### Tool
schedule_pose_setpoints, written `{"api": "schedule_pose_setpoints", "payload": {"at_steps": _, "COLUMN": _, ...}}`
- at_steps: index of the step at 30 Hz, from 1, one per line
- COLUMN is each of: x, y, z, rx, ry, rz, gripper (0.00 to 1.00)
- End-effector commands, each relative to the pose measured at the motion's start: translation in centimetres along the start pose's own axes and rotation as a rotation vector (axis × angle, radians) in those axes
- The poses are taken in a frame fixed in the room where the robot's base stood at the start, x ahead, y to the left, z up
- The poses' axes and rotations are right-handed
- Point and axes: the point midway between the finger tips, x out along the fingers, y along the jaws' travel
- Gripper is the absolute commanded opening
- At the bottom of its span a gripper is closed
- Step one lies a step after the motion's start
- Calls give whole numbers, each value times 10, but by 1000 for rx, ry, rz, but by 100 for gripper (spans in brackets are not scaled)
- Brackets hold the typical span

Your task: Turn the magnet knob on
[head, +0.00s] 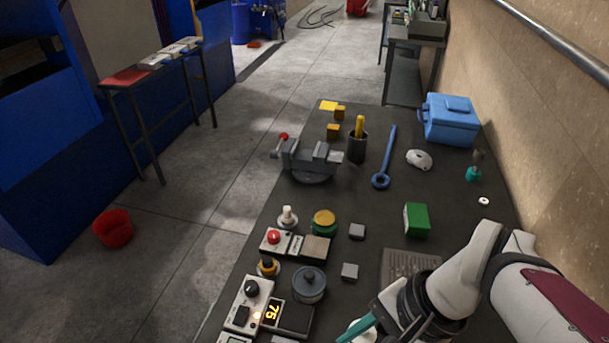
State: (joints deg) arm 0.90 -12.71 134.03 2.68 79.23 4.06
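No label that names the magnet knob is readable. A black round knob (252,288) sits on a white control box (238,301) at the front left of the table, beside a lit display (272,311) reading 75. Other knob-like controls stand behind it: a black-and-yellow knob (267,265), a red button (273,237) on a white box and a white knob (287,215). My gripper (356,332) is at the bottom edge, right of the control box and apart from the controls. A teal finger shows, but the tips are partly cut off, so its opening cannot be told.
A green box (417,220), vise (310,160), blue wrench (386,155) and blue cooler (450,120) lie farther back.

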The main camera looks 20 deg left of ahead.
Motion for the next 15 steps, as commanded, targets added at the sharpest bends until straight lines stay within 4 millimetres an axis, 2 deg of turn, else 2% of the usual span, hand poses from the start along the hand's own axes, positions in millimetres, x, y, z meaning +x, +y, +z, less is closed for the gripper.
{"api": "schedule_pose_setpoints", "payload": {"at_steps": 1, "x": 7, "y": -36, "z": -18, "rx": 99, "ry": -92, "rz": -56, "gripper": 52}}
{"api": "schedule_pose_setpoints", "payload": {"at_steps": 3, "x": 22, "y": -89, "z": -48, "rx": 258, "ry": -218, "rz": -154, "gripper": 65}}
{"api": "schedule_pose_setpoints", "payload": {"at_steps": 4, "x": 30, "y": -110, "z": -63, "rx": 327, "ry": -269, "rz": -194, "gripper": 70}}
{"api": "schedule_pose_setpoints", "payload": {"at_steps": 6, "x": 55, "y": -153, "z": -102, "rx": 493, "ry": -383, "rz": -285, "gripper": 71}}
{"api": "schedule_pose_setpoints", "payload": {"at_steps": 7, "x": 68, "y": -168, "z": -118, "rx": 562, "ry": -427, "rz": -319, "gripper": 71}}
{"api": "schedule_pose_setpoints", "payload": {"at_steps": 9, "x": 97, "y": -194, "z": -154, "rx": 707, "ry": -515, "rz": -393, "gripper": 71}}
{"api": "schedule_pose_setpoints", "payload": {"at_steps": 12, "x": 133, "y": -213, "z": -192, "rx": 862, "ry": -603, "rz": -469, "gripper": 71}}
{"api": "schedule_pose_setpoints", "payload": {"at_steps": 15, "x": 153, "y": -220, "z": -212, "rx": 947, "ry": -647, "rz": -512, "gripper": 71}}
